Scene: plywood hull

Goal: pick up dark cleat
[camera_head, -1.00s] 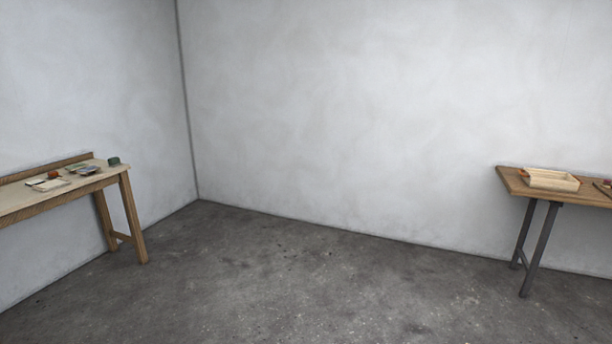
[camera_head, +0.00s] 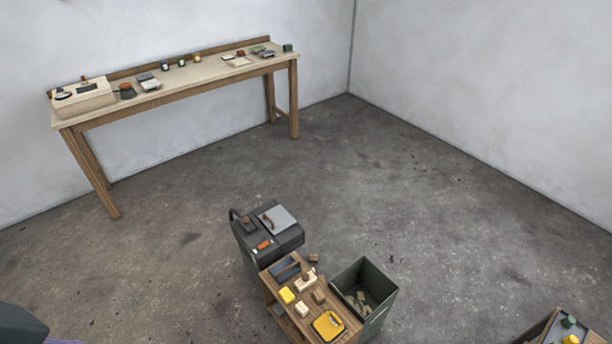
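I cannot make out for sure which thing is the dark cleat. Neither of my grippers shows in the head view.
A dark machine (camera_head: 285,240) stands behind the cart. A dark green bin (camera_head: 378,275) with scraps stands right of it. A long workbench (camera_head: 190,88) with several items runs along the left wall. Another surface's corner (camera_head: 540,328) shows bottom right. Floor (camera_head: 440,230) between is clear.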

